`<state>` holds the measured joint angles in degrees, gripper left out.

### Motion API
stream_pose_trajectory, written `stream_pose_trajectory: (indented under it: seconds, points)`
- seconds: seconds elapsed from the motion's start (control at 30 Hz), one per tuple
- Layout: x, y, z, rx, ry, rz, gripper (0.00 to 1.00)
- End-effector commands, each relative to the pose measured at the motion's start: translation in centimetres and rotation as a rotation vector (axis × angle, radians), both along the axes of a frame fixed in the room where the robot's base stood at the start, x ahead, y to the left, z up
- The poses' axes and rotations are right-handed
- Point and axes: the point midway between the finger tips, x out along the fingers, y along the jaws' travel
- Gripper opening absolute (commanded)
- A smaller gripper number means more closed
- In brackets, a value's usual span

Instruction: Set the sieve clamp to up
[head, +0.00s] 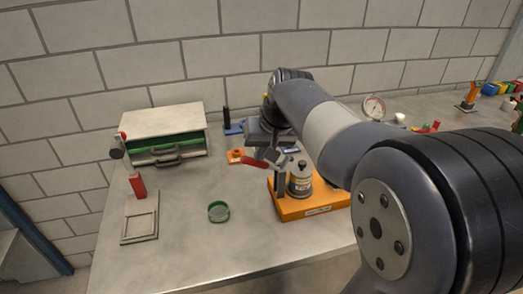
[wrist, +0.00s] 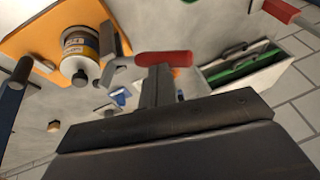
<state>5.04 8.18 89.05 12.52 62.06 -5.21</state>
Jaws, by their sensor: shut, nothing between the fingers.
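A red-handled lever, apparently the sieve clamp's (head: 253,162), extends left from a grey upright at the left edge of the orange base (head: 312,211). Its red grip lies roughly level and also shows in the wrist view (wrist: 165,58). A silver canister (head: 300,182) with a label and dark knob stands on the base; it shows in the wrist view too (wrist: 80,45). My gripper (head: 268,153) is shut and empty, just above the lever. In the wrist view its fingertips (wrist: 158,75) overlap the red grip's near edge; I cannot tell whether they touch.
A green sieve ring (head: 218,211) lies left of the base. A square frame (head: 140,228) with a red upright handle (head: 138,186) stands farther left. A box with a green drawer (head: 165,150) is behind. A gauge (head: 373,107) stands at the back right. The front table is clear.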

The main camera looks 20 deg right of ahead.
Motion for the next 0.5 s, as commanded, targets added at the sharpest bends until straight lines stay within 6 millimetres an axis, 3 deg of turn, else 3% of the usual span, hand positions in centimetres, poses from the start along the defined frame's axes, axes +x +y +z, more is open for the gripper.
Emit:
stream_pose_trajectory:
  seconds: [0.27, 0.5]
  points:
    - [0.0, 0.1, 0.0, -0.009, 0.001, 0.002, 0.00]
    - [0.0, 1.2, -0.8, -0.125, 0.002, 0.006, 0.00]
